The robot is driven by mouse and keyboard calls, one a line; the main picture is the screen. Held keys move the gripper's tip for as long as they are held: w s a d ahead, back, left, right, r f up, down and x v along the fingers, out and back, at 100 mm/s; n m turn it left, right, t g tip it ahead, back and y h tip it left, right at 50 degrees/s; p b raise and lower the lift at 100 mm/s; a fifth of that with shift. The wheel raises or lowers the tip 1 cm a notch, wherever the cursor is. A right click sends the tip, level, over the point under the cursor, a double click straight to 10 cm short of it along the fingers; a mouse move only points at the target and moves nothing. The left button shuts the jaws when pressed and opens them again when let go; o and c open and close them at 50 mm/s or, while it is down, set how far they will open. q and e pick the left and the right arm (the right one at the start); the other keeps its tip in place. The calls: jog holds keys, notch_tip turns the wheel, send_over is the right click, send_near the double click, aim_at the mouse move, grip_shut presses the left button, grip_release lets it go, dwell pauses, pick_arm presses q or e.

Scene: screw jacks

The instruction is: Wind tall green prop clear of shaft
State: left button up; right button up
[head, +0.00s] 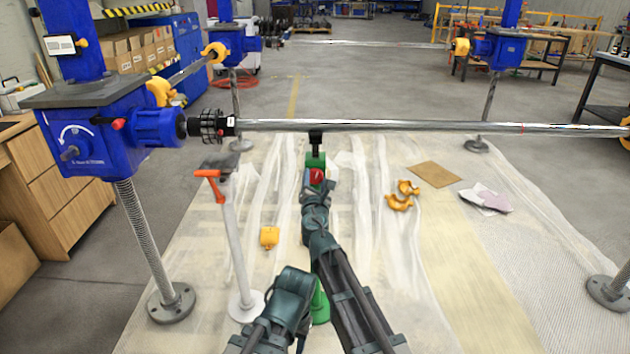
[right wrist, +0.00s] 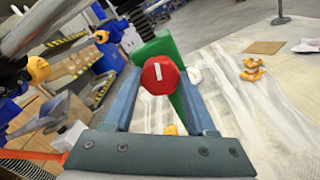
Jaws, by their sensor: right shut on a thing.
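The tall green prop (head: 316,160) stands under the long steel shaft (head: 400,126). Its black head (head: 316,138) reaches up to the underside of the shaft; I see no clear gap between them. A red knob (right wrist: 160,77) sits on the green body and also shows in the head view (head: 317,176). My right gripper (right wrist: 160,95) is shut on the red knob, one finger on each side. My forearm hides most of the prop's column; part of its green foot (head: 320,307) shows below. My left gripper is not in view.
A grey prop (head: 235,245) with an orange handle stands to the left. Blue gearboxes (head: 90,125) on screw columns carry the shaft. A yellow part (head: 269,237), orange pieces (head: 402,196) and cardboard (head: 434,174) lie on the plastic-covered floor, which is otherwise mostly clear.

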jog(key=shift+s, duration=0.1)
dwell(0.5)
jog(key=o, duration=1.4)
jog(key=shift+s, duration=0.1)
